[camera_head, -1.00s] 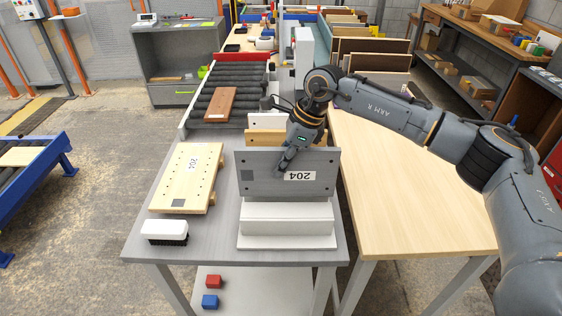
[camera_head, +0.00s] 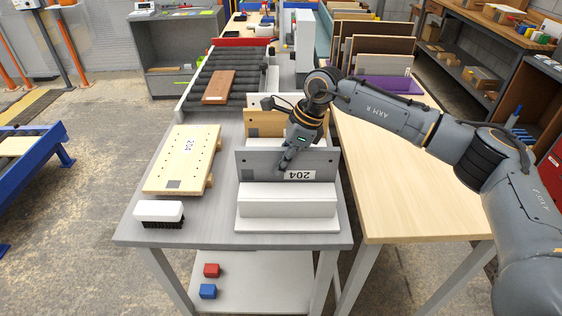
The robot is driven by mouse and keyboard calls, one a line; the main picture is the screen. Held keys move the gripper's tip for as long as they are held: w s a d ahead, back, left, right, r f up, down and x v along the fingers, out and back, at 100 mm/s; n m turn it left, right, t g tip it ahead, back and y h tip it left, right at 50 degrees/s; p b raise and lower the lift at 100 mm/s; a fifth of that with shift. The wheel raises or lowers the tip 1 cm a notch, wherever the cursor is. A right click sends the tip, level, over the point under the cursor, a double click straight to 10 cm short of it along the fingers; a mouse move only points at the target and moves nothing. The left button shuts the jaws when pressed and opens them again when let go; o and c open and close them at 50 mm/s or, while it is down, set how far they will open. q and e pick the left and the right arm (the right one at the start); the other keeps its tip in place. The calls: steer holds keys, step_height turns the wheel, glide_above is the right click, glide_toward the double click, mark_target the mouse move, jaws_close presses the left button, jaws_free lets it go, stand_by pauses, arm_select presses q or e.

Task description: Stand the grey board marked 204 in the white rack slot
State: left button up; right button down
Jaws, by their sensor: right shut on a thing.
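The grey board (camera_head: 258,168) stands upright with its face toward me. The white rack (camera_head: 288,205) stands at the front right of the grey table. The board's lower part is hidden behind the rack's front block. I cannot tell whether its bottom edge rests in the slot. My left gripper is not in view.
A pale wooden board (camera_head: 190,160), also marked 204, lies on the grey table (camera_head: 205,225) at left. A brush (camera_head: 159,213) lies in front of it. A wooden board (camera_head: 262,122) stands behind the grey one. The wooden tabletop (camera_head: 400,190) at right is clear in front.

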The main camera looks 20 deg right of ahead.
steer(key=shift+r, duration=0.1)
steer(key=c, duration=1.3)
jaws_free()
steer(key=shift+o, duration=0.2)
steer(key=v, duration=1.2)
steer(key=shift+s, duration=0.1)
